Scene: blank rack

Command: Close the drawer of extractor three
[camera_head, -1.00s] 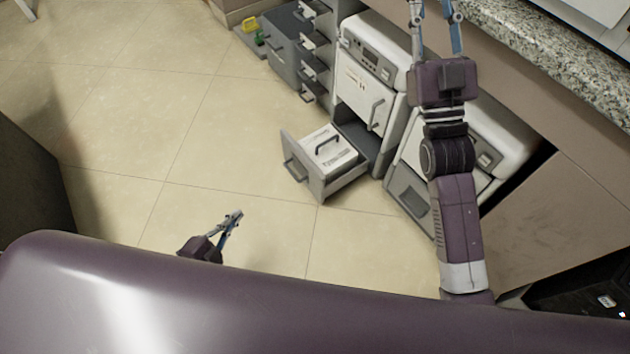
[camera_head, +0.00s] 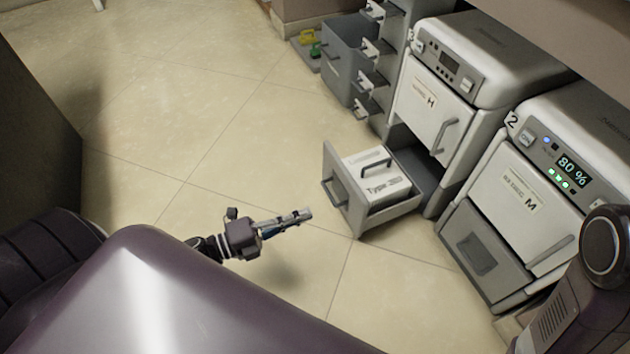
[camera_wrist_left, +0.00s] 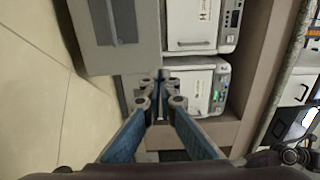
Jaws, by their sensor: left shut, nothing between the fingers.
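Extractor three (camera_head: 440,90) is the white unit marked 3, with an H label on its door. Its grey lower drawer (camera_head: 340,188) is pulled out over the floor and holds a white box-like insert (camera_head: 380,180) with a dark handle. My left gripper (camera_head: 303,215) is shut and empty, in front of the drawer and a little to its lower left in the head view, apart from it. In the left wrist view the gripper (camera_wrist_left: 161,82) is also shut, with a grey drawer front (camera_wrist_left: 108,55) at upper left. My right gripper is out of view.
Extractor two (camera_head: 540,190), with a lit 80 % display, stands to the right, its lower drawer shut. A grey rack with several open small drawers (camera_head: 345,62) stands to the left. The tiled floor (camera_head: 180,130) in front is clear.

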